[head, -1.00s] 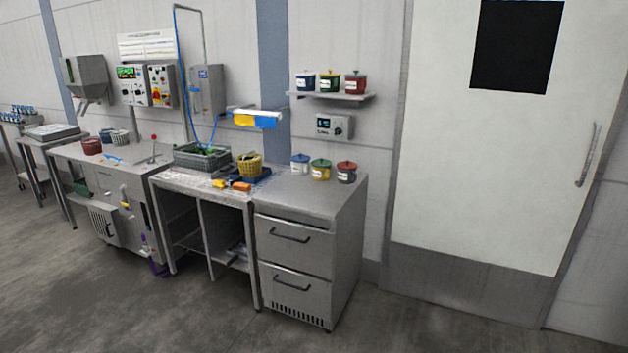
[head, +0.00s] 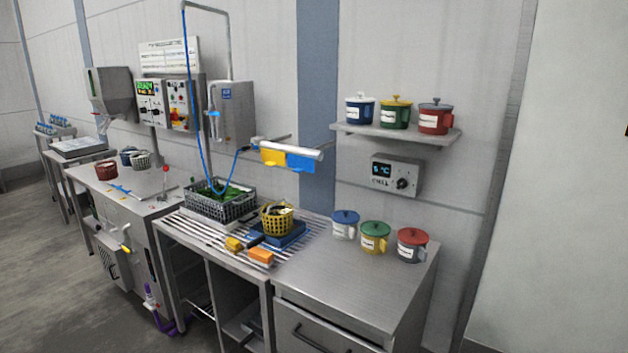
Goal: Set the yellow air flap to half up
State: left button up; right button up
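The yellow air flap (head: 273,155) is a small flat panel under the left part of a pale horizontal air bar (head: 296,149) on the wall, above the slatted drain counter. A blue flap (head: 300,162) sits right beside it on the same bar. The yellow flap appears to hang below the bar; its exact angle is too small to tell. Neither of my grippers is in view.
Below the bar are a yellow basket (head: 277,218) on a blue scale, a grey crate (head: 221,202) of greens and two small yellow and orange blocks. Lidded mugs stand on the steel cabinet (head: 352,284) and wall shelf (head: 395,134). A blue hose (head: 189,95) hangs left. Floor at left is clear.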

aim_at(272, 158)
jog(key=i+l+u, duration=0.2)
jog(key=i, duration=0.2)
jog(key=i+l+u, duration=0.2)
jog(key=i, duration=0.15)
jog(key=i+j+z, duration=0.25)
jog(key=i, duration=0.2)
jog(key=i+j+z, duration=0.25)
jog(key=i+j, duration=0.2)
